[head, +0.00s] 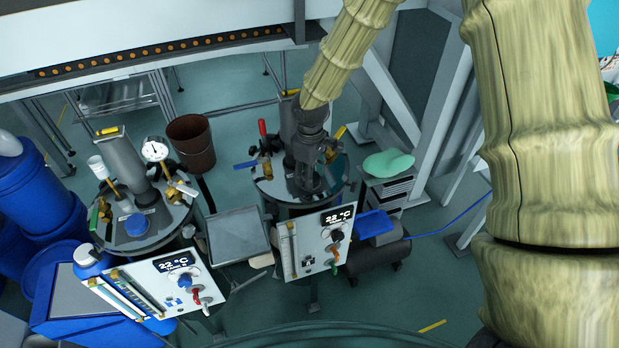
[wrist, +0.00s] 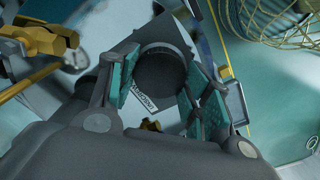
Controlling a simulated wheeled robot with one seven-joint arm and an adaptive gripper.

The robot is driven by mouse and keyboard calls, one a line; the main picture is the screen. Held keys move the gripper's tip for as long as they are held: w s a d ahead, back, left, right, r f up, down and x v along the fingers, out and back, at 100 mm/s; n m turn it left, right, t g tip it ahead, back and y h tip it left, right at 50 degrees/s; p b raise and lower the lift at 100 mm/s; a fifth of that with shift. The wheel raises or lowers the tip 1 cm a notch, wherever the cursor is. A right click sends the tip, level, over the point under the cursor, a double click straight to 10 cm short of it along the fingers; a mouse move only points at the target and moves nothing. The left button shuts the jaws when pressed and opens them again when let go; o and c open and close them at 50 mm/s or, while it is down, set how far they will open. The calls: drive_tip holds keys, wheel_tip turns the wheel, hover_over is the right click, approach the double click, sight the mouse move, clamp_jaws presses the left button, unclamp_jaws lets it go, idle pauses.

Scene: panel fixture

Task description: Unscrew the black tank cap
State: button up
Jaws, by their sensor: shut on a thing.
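In the wrist view a round black cap (wrist: 160,78) with a ribbed rim sits between the two teal-padded fingers of my gripper (wrist: 165,95). The fingers are closed against its sides. A white label with dark print lies on the tank lid just below the cap. In the head view my gripper (head: 308,178) points down onto the round lid of the right tank (head: 333,190). It hides the black cap there. Whether the cap is raised off the lid cannot be told.
Around the right tank's lid stand a red-handled valve (head: 262,128), a blue handle (head: 246,164) and a yellow handle (head: 341,131). A brass fitting (wrist: 45,40) is close to my gripper. The left tank (head: 140,235) has a blue cap (head: 137,224). A grey tray (head: 237,236) lies between the tanks.

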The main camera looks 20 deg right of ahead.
drive_tip(key=shift+n+p, duration=1)
drive_tip(key=shift+n, duration=0.5)
drive_tip(key=shift+r, duration=0.1)
drive_tip(key=shift+n+p, duration=0.3)
drive_tip(key=shift+p, duration=0.05)
drive_tip(key=shift+n+p, duration=0.9)
drive_tip(key=shift+n, duration=0.3)
drive_tip(key=shift+n, duration=0.3)
drive_tip(key=shift+n+p, duration=1.3)
drive_tip(key=shift+n, duration=0.3)
drive_tip(key=shift+n+p, duration=0.3)
drive_tip(key=shift+p, duration=0.05)
